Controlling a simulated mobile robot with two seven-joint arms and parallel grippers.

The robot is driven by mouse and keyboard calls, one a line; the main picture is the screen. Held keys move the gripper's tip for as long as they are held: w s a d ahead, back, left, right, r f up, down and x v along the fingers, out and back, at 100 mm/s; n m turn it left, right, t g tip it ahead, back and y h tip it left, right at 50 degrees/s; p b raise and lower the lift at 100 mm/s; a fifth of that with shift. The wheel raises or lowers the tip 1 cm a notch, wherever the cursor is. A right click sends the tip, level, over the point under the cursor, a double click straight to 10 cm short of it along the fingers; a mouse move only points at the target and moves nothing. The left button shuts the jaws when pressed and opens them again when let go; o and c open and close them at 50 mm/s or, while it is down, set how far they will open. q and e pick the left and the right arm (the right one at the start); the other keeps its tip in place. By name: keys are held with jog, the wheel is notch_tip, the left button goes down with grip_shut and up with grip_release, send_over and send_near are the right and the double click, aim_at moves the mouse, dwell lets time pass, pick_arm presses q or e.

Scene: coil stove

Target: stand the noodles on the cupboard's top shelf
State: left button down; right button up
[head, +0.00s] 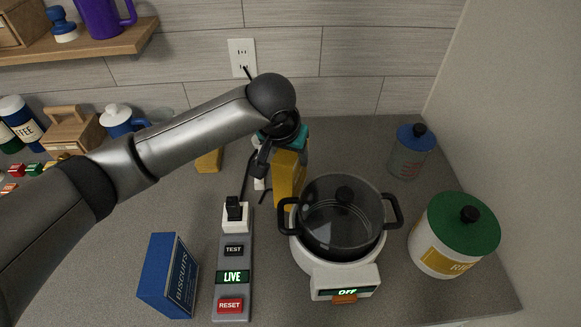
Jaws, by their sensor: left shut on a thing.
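A tall yellow box with a teal top (288,181), which looks like the noodles, stands behind and left of the pot, and no label on it can be read. My left gripper (275,150) reaches down at its upper part and is shut on it. The wrist and fingers hide part of the box, and whether its base touches the counter cannot be told. No cupboard can be made out in the head view. My right gripper is not in view.
A lidded pot (342,226) on the white stove (345,281) is close beside the box. A rice canister (455,236), glass jar (411,153), biscuits box (168,276) and switch strip (233,262) stand around. A wooden wall shelf (90,45) is upper left.

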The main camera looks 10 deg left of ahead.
pick_arm(q)
jog(key=shift+f, duration=1.9)
jog(key=shift+f, duration=0.15)
jog(key=shift+c, duration=1.1)
grip_release()
